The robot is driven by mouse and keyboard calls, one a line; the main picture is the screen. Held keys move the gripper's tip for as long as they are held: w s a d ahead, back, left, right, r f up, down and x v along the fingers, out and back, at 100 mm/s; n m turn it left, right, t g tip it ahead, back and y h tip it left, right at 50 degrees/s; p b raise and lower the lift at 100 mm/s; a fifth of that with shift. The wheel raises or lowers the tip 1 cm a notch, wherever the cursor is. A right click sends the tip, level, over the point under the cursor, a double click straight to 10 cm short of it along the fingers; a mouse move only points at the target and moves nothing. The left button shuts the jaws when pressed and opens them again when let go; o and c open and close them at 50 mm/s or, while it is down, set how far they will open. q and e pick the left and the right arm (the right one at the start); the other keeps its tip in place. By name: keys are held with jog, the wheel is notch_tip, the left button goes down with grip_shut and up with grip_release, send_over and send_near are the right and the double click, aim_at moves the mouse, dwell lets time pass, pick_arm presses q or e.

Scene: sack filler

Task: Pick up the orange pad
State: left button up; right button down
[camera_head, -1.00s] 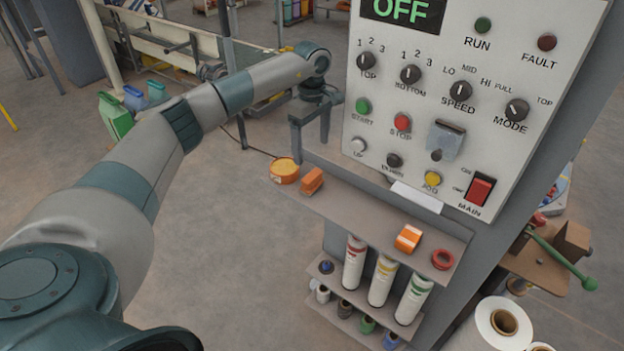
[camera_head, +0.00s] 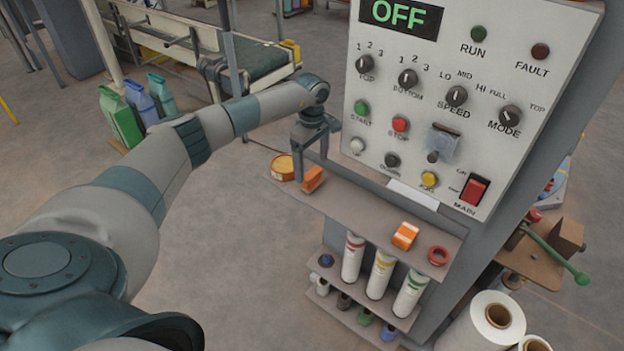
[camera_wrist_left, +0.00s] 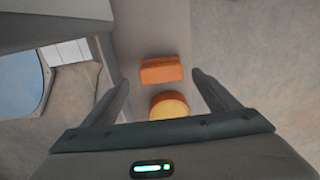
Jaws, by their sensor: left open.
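The orange pad (camera_head: 314,179) lies near the left end of the shelf below the control panel. It also shows in the left wrist view (camera_wrist_left: 161,70), in line with the gap between the fingers. My left gripper (camera_head: 311,160) is open and empty, fingers pointing down over that end of the shelf. In the left wrist view its fingers (camera_wrist_left: 160,80) stand on either side of the pad and a round orange-yellow tin (camera_wrist_left: 169,106). I see no contact with the pad. My right gripper is not in view.
The tin (camera_head: 283,168) sits just left of the pad. An orange-and-white box (camera_head: 405,235) and a red ring (camera_head: 438,256) are farther right on the shelf (camera_head: 360,210). The control panel (camera_head: 450,110) rises behind. Tubes (camera_head: 381,275) stand on a lower shelf.

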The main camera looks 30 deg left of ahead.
aim_at(312, 173)
pick_arm(q)
jog(key=shift+s+d+f+p, duration=0.1)
jog(key=shift+s+f+p, duration=0.05)
jog(key=shift+f+p, duration=1.1)
jog(key=shift+f, duration=1.1)
jog(key=c, duration=1.2)
